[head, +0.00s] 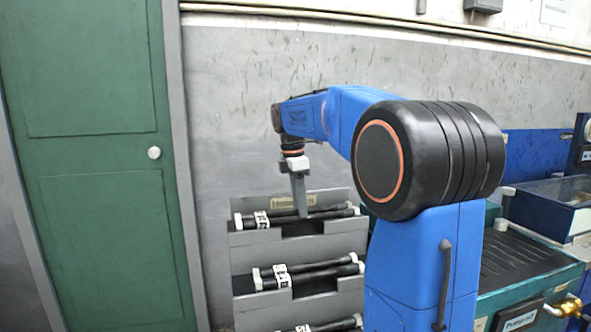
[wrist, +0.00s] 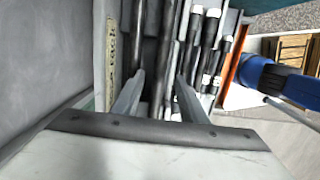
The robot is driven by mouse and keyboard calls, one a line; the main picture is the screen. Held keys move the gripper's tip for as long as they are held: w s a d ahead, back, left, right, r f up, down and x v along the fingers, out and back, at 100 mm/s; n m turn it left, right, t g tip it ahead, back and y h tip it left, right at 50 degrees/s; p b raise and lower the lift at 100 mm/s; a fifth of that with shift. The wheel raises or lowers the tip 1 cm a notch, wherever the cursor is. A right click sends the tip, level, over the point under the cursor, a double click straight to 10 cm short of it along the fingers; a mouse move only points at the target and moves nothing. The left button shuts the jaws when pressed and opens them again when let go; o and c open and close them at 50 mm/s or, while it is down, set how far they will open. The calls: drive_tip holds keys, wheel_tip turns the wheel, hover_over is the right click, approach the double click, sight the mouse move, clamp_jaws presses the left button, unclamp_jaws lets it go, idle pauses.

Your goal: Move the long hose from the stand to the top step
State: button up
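A grey stepped stand (head: 243,256) stands against the wall with black, white-ended hoses lying across its steps. On its top step lie long black hoses (head: 330,213); I cannot tell for sure which is the task's long hose. My gripper (head: 302,214) points down at the top step, close to these hoses. In the wrist view my gripper (wrist: 160,82) has its two fingers apart. A dark hose (wrist: 168,55) runs through the gap between them, with no clear contact on both sides. The hose's far end and the fingertips' exact depth are hidden.
More hoses (head: 315,270) lie on the middle step, and others on the lowest visible step. A green door (head: 100,230) is to the left. A teal bench (head: 560,282) with a dark ribbed top and a blue bin (head: 545,215) are to the right.

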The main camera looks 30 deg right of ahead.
wheel_tip(320, 180, up, 14)
drive_tip(key=a, duration=0.1)
drive_tip(key=shift+w+a+r, duration=0.25)
drive_tip(key=shift+a, duration=0.05)
drive_tip(key=shift+s+a, duration=0.1)
idle(0.4)
drive_tip(key=s+a+f+m+t, duration=0.1)
drive_tip(key=s+a+f+m, duration=0.3)
drive_tip(key=s+f, duration=0.6)
drive_tip(key=s+a+f+m+t+y, duration=0.1)
drive_tip(key=s+a+f+m, duration=0.4)
drive_tip(key=s+f, duration=0.5)
drive_tip(key=s+a+f+m+t, duration=0.3)
drive_tip(key=s+a+f+m, duration=0.1)
drive_tip(key=s+f, duration=0.6)
drive_tip(key=shift+s+a+f+m, duration=0.3)
drive_tip(key=shift+a+f+m, duration=0.05)
drive_tip(key=shift+f+m, duration=0.5)
